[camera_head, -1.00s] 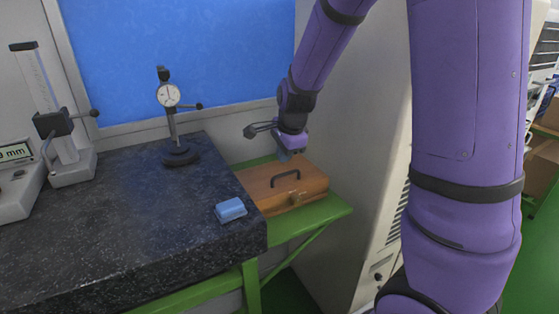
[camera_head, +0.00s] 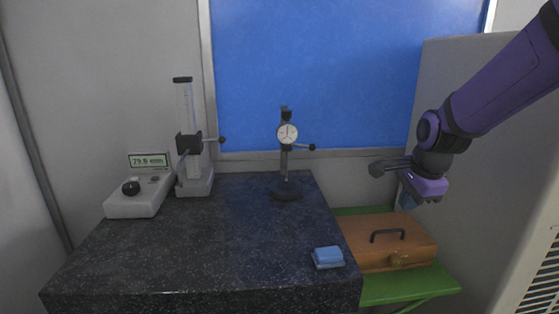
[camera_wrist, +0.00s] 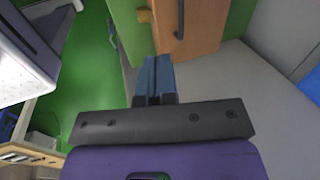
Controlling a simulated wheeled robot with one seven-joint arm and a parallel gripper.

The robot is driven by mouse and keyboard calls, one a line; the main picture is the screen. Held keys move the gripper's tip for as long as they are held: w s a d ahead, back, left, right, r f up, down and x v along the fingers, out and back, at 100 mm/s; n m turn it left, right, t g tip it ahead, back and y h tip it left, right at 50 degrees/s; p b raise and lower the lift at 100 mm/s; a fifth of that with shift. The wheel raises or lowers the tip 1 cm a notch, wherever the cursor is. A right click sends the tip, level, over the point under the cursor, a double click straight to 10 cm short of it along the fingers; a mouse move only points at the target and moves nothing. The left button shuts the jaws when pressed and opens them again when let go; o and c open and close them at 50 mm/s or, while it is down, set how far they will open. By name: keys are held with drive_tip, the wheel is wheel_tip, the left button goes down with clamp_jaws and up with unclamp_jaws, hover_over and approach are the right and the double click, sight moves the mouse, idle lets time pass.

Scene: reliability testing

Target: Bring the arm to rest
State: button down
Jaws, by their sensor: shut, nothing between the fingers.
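My purple arm reaches in from the right edge of the head view. My gripper (camera_head: 406,201) points down above the back right part of a brown wooden case (camera_head: 420,236), apart from it as far as I can tell. In the wrist view the two blue fingers (camera_wrist: 154,76) lie together, with nothing between them. The case (camera_wrist: 206,30) also shows beyond the fingertips there, with its dark handle and a latch.
The case lies on a green table (camera_head: 440,283). Left of it is a dark granite slab (camera_head: 200,245) with a blue block (camera_head: 328,257), a dial gauge stand (camera_head: 286,187), a height stand (camera_head: 195,185) and a digital readout (camera_head: 140,203). A grey cabinet (camera_head: 470,210) stands close at right.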

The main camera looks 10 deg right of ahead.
drive_tip(key=s+a+r+n+t, duration=0.1)
drive_tip(key=s+r+n, duration=0.4)
drive_tip(key=s+n, duration=0.3)
drive_tip(key=s+a+r+n, duration=0.2)
drive_tip(key=s+r+n, duration=0.4)
drive_tip(key=s+n, duration=0.3)
drive_tip(key=s, duration=0.3)
drive_tip(key=shift+s+a+t, duration=0.15)
drive_tip(key=shift+s+t, duration=0.15)
drive_tip(key=shift+t, duration=0.1)
drive_tip(key=shift+r, duration=0.1)
idle(0.5)
